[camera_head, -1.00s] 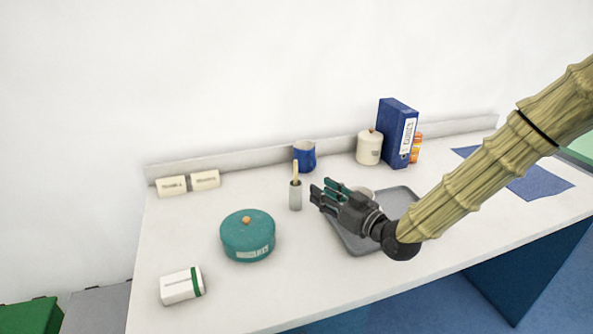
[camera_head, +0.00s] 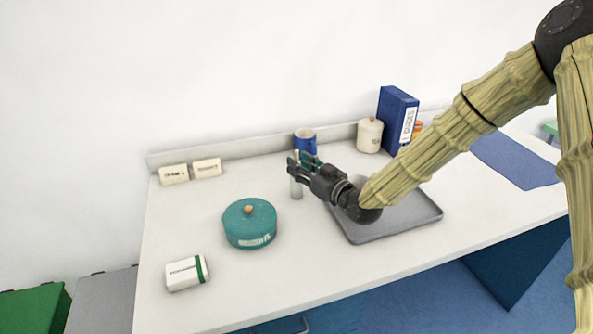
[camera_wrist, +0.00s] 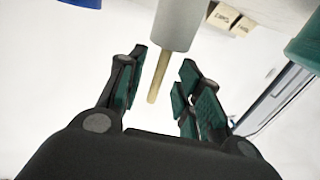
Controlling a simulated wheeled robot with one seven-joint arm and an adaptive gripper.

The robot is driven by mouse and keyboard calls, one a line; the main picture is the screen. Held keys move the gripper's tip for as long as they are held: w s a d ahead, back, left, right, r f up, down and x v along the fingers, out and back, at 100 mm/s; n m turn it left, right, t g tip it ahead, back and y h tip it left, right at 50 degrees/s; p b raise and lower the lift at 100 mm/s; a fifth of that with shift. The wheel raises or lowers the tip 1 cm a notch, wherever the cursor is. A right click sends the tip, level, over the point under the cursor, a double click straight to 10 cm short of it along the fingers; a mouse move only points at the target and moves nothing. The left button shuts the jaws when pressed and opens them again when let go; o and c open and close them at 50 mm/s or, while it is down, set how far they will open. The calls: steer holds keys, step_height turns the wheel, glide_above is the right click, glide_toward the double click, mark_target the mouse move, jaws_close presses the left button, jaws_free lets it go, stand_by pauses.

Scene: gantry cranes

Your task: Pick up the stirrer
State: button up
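The stirrer is a thin wooden stick standing in a narrow pale cylindrical holder (camera_head: 297,191). In the head view only its top (camera_head: 296,154) shows beside my fingers. In the wrist view the stirrer (camera_wrist: 159,76) sticks out of the holder (camera_wrist: 174,25) and lies between my two fingers, with gaps on both sides. My gripper (camera_head: 301,165) is open at the stirrer's height, above the holder; the gripper also fills the lower wrist view (camera_wrist: 158,88). The fingers hide part of the stirrer in the head view.
A blue mug (camera_head: 305,140) stands close behind the stirrer. A teal lidded pot (camera_head: 249,225) is at front left, a grey tray (camera_head: 405,217) under my arm. A white canister (camera_head: 369,136) and blue binder (camera_head: 394,121) stand at back right.

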steer(key=shift+x, duration=0.95)
jaws_close()
steer(key=shift+r, duration=0.1)
